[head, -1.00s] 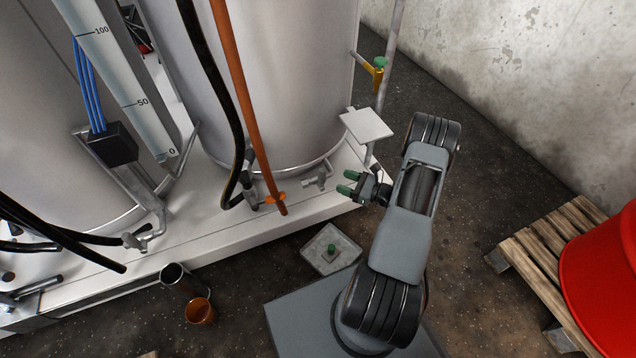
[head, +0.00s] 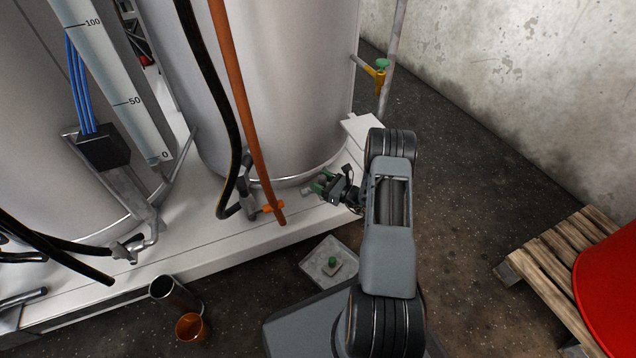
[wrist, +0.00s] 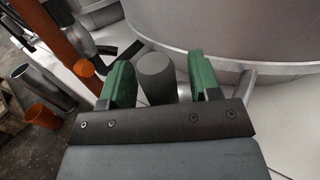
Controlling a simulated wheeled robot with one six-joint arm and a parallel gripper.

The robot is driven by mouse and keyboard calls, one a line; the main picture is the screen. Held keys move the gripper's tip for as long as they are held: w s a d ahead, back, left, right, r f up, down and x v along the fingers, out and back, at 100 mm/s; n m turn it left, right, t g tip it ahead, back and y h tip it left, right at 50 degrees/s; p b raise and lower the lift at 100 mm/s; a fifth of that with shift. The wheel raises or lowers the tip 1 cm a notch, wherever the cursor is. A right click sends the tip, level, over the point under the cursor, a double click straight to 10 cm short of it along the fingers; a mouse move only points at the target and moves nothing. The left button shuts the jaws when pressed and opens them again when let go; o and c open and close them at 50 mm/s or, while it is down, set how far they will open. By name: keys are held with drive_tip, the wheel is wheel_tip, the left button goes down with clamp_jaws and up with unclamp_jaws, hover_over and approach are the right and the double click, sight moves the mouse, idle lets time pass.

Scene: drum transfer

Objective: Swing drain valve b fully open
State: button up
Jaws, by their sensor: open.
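A small grey valve (head: 307,190) sits at the foot of the right tank (head: 275,90), mostly hidden by my gripper in the head view. No label shows, so I cannot read whether it is drain valve b. My gripper (head: 321,182) is at this valve, with its green fingers apart. In the wrist view, a grey rounded handle end (wrist: 157,78) stands between the two open fingers, with a gap on both sides. I cannot tell how far the valve is turned.
An orange hose (head: 245,110) and a black hose (head: 212,90) hang left of my gripper. A metal cup (head: 175,293) and an orange cup (head: 191,327) stand on the floor. A pallet (head: 545,265) with a red drum (head: 612,285) is at right.

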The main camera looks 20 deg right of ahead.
drive_tip(key=shift+w+a, duration=0.4)
drive_tip(key=shift+w, duration=0.15)
clamp_jaws()
